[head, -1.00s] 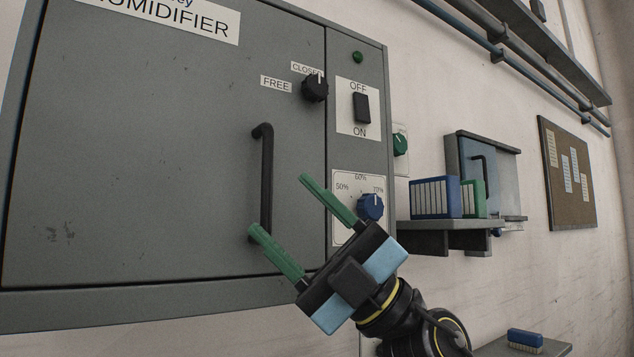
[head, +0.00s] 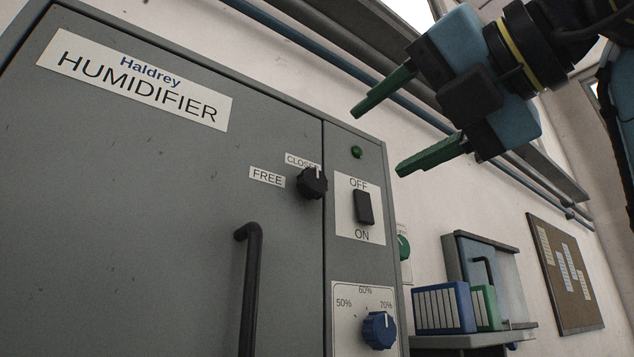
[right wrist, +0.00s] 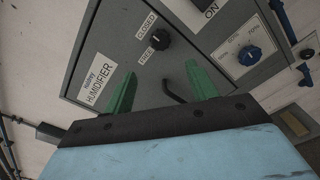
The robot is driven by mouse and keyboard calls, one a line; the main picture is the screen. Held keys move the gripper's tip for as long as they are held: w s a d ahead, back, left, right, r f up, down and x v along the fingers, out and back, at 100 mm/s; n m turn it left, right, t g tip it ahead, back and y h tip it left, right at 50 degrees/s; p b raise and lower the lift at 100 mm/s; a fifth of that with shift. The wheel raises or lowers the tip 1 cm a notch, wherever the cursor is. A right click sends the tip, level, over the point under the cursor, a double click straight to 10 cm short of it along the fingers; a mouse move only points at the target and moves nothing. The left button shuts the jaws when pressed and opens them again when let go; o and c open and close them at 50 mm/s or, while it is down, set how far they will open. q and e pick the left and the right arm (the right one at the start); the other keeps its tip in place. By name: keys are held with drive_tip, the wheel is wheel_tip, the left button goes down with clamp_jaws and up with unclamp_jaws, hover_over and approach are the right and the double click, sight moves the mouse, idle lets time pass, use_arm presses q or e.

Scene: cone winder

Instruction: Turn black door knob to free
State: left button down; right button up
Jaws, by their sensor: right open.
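The black door knob (head: 312,183) is on the grey humidifier door, near the door's right edge. Its white mark points up toward the CLOSED label (head: 300,160); the FREE label (head: 267,176) is to its left. The knob also shows in the right wrist view (right wrist: 160,39), beyond and between the green fingers. My right gripper (head: 385,130) is open and empty, above and right of the knob in the head view and apart from the cabinet. It also shows in the right wrist view (right wrist: 160,85). My left gripper is out of view.
A black door handle (head: 250,290) stands out below the knob. To the right are the OFF/ON switch (head: 363,207) and the blue dial (head: 379,330). A shelf (head: 470,340) holds blue and green boxes. Pipes run along the wall behind my right gripper.

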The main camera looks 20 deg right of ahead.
sight(318, 180)
drive_tip(key=p+x, duration=0.2)
drive_tip(key=x, duration=0.4)
drive_tip(key=p+x, duration=0.2)
drive_tip(key=x, duration=0.5)
drive_tip(key=shift+w+d+r, duration=0.1)
drive_tip(key=shift+d+r, duration=0.05)
drive_tip(key=shift+d, duration=0.05)
drive_tip(key=c, duration=1)
